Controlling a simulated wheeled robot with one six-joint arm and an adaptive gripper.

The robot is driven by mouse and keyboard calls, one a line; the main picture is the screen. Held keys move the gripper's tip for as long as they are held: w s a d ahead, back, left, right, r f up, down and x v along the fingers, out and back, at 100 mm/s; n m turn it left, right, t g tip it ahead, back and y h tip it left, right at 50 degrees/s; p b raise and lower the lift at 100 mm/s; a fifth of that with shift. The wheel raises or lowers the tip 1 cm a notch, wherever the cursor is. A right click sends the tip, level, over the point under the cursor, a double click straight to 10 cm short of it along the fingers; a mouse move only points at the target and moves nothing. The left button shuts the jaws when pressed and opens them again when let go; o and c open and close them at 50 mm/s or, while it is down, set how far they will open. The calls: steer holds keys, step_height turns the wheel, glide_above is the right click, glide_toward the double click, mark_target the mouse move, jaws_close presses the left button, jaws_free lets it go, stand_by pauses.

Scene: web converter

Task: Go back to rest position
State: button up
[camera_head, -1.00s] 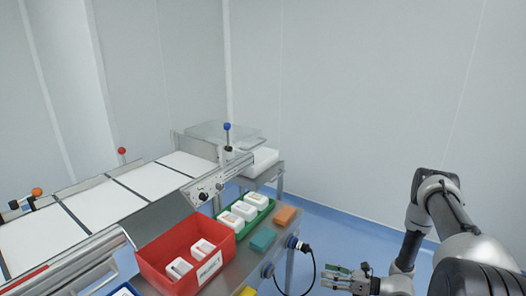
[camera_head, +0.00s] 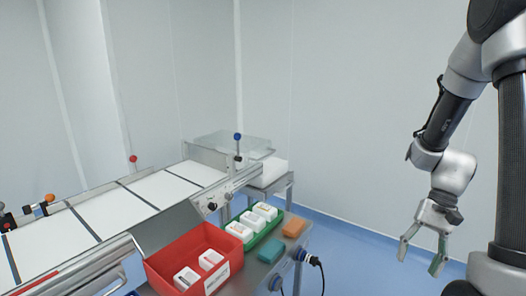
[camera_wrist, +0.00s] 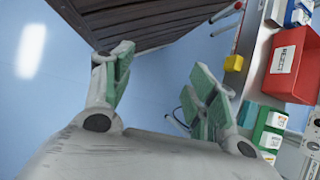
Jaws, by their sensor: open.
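My gripper (camera_head: 420,252) hangs at the right in the head view, fingers pointing down over the blue floor. Its fingers are spread apart with nothing between them. In the wrist view my gripper (camera_wrist: 162,88) also shows open and empty, with green pads on its fingers. It is well to the right of the converter table and touches nothing that I can see.
A red bin (camera_head: 160,266) with white packs, a green tray (camera_head: 249,242) with white packs, a teal block (camera_head: 271,250) and an orange block (camera_head: 293,227) stand on the table. A white-panelled conveyor (camera_head: 115,210) lies left. The floor (camera_head: 350,262) at right looks clear.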

steer(key=s+r+n+t+h, duration=0.2)
steer(key=s+r+n+t, duration=0.1)
steer(key=r, duration=0.7)
steer(key=s+r+n+t+h, duration=0.2)
steer(key=r+t, duration=0.3)
steer(key=r, duration=0.5)
steer(key=shift+s+a+n+t+h, duration=0.35)
steer(key=shift+s+n, duration=0.25)
steer(key=shift+s, duration=0.2)
steer(key=shift+a+r, duration=0.1)
steer(key=shift+r, duration=0.05)
steer(key=shift+c, duration=0.5)
